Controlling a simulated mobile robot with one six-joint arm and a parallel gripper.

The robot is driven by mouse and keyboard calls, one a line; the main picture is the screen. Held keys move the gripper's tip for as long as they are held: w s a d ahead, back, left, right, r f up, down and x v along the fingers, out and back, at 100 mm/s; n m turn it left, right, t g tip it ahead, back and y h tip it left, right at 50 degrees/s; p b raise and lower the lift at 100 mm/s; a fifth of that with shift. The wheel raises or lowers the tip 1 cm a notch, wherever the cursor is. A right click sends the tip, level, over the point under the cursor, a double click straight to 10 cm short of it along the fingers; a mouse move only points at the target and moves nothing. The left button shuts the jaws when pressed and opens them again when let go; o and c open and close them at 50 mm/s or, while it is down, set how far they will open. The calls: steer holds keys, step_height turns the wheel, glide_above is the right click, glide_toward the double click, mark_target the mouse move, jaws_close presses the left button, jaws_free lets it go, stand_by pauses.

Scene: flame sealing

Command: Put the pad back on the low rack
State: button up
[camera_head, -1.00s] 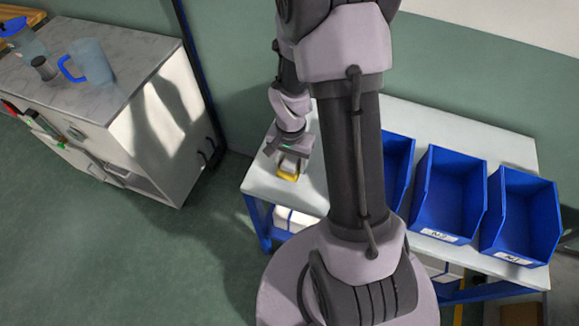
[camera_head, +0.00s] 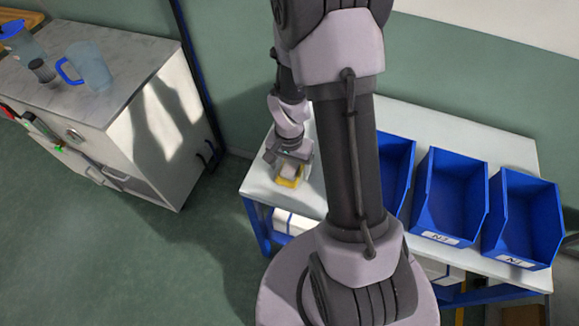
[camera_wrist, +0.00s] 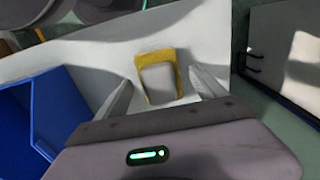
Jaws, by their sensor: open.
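A pale grey block (camera_wrist: 158,80) with a yellow surround (camera_wrist: 145,58) sits on the white table top near its left end. I take the block as the pad, but cannot tell whether the yellow part is its base or the low rack. In the head view the yellow part (camera_head: 288,182) shows just below my gripper (camera_head: 291,162). In the wrist view my gripper's two pale fingers (camera_wrist: 161,77) stand apart, one on each side of the block, with visible gaps. My gripper is open. No other rack can be made out clearly.
Blue bins (camera_head: 451,196) stand in a row on the right part of the table (camera_head: 480,145); one also shows at left in the wrist view (camera_wrist: 45,120). A white cabinet (camera_head: 160,135) with jugs (camera_head: 90,66) on top stands at the left, across a gap.

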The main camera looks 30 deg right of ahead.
step_height(320, 180, up, 11)
steer(key=p, duration=0.4)
step_height(320, 180, up, 9)
steer(key=n+t, duration=0.1)
steer(key=t, duration=0.1)
glide_above(290, 168)
steer(key=a, duration=0.4)
steer(key=s+a+r+n+t+y, duration=0.1)
steer(key=s+a+r+n+t, duration=0.1)
steer(key=s+a+r, duration=0.3)
steer(key=s+a+r+n+t+y, duration=0.1)
steer(key=s+a+r+n, duration=0.2)
steer(key=r, duration=0.6)
steer(key=s+a, duration=0.2)
steer(key=s, duration=0.1)
steer(key=shift+a+r+t, duration=0.2)
steer(key=shift+r+t, duration=0.05)
steer(key=shift+t, duration=0.15)
